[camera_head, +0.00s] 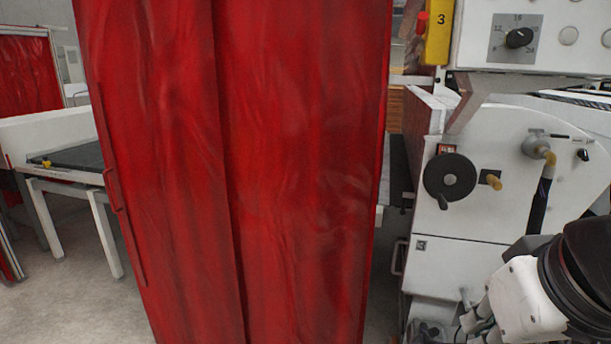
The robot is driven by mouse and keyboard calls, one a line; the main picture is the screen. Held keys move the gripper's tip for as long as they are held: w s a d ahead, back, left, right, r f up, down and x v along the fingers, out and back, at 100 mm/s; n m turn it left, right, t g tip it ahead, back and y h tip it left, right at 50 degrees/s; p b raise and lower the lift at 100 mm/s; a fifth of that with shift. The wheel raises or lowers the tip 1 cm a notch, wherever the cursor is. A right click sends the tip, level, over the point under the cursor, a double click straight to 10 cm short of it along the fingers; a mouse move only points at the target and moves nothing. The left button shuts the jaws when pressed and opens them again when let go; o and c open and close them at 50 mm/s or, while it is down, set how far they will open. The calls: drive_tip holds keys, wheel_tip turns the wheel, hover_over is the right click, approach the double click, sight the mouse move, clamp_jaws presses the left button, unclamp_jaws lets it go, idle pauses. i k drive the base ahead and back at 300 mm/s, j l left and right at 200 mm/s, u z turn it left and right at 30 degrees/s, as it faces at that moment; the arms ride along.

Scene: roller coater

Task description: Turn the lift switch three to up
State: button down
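A machine with white panels stands at the right. Its side panel (470,225) carries a small black switch (583,154) at the far right, but I cannot read a label that shows whether this is lift switch three or how it is set. A yellow box (438,45) marked 3, with a red button, is at the top. My arm comes in at the lower right, below the small switch and apart from it in the picture. Its end shows only as small grey parts near the bottom edge, and I cannot make out the fingers.
A black handwheel (449,177), a brass fitting with a black hose (539,195) and a dial knob (519,38) are on the machine. A tall red curtain screen (290,150) fills the middle. A table (85,157) stands at the left, with grey floor in front.

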sight(582, 154)
drive_tip(key=z, duration=1.15)
